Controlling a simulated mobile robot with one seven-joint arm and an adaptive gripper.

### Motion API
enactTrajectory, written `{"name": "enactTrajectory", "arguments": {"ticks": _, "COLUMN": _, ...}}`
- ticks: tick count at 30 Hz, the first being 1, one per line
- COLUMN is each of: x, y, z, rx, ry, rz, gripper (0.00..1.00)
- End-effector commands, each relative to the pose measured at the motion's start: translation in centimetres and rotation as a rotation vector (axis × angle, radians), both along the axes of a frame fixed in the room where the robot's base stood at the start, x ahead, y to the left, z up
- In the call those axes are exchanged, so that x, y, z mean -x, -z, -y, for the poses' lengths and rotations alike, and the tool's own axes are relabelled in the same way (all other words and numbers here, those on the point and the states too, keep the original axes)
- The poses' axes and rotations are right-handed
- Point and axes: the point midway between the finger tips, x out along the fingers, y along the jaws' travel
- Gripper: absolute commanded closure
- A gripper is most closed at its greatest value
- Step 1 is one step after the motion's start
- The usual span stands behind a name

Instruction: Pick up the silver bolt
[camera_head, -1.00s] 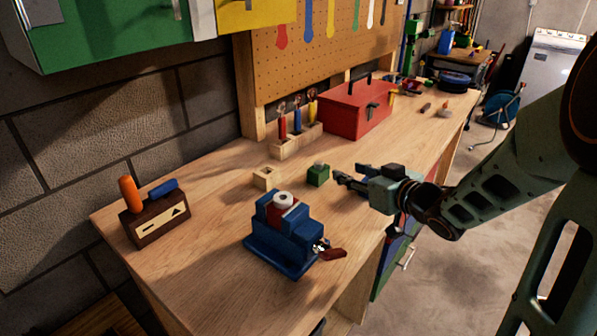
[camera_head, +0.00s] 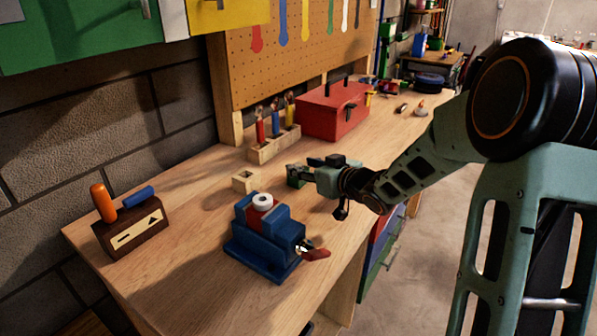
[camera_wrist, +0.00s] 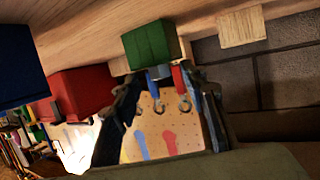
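I cannot clearly make out the silver bolt now; my gripper hides part of the place around the small green block. The green block (camera_head: 294,176) stands on the workbench, and it also shows in the wrist view (camera_wrist: 150,43), upside down near the top. My gripper (camera_head: 304,166) is at the green block in the head view, its fingers reaching over or beside it. In the wrist view my gripper (camera_wrist: 160,84) has its two dark fingers spread, one on each side, with the green block just past the tips.
A blue vise (camera_head: 262,250) with a white ring on top stands in front. A small pale wooden block (camera_head: 246,181), a wooden tool holder (camera_head: 273,149) and a red toolbox (camera_head: 330,112) are close by.

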Motion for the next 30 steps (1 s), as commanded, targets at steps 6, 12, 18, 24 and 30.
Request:
{"name": "enactTrajectory", "arguments": {"ticks": 6, "x": -0.28, "y": 0.05, "z": -0.23, "rx": 0.0, "ry": 0.0, "rz": 0.0, "gripper": 0.6}}
{"name": "enactTrajectory", "arguments": {"ticks": 12, "x": -0.26, "y": 0.05, "z": -0.2, "rx": 0.0, "ry": 0.0, "rz": 0.0, "gripper": 0.76}}
{"name": "enactTrajectory", "arguments": {"ticks": 18, "x": -0.26, "y": 0.05, "z": -0.19, "rx": 0.0, "ry": 0.0, "rz": 0.0, "gripper": 0.98}}
{"name": "enactTrajectory", "arguments": {"ticks": 24, "x": -0.27, "y": 0.02, "z": -0.19, "rx": 0.0, "ry": 0.0, "rz": 0.001, "gripper": 1.0}}
{"name": "enactTrajectory", "arguments": {"ticks": 30, "x": -0.29, "y": -0.89, "z": -0.17, "rx": 0.0, "ry": -0.001, "rz": 0.003, "gripper": 1.0}}
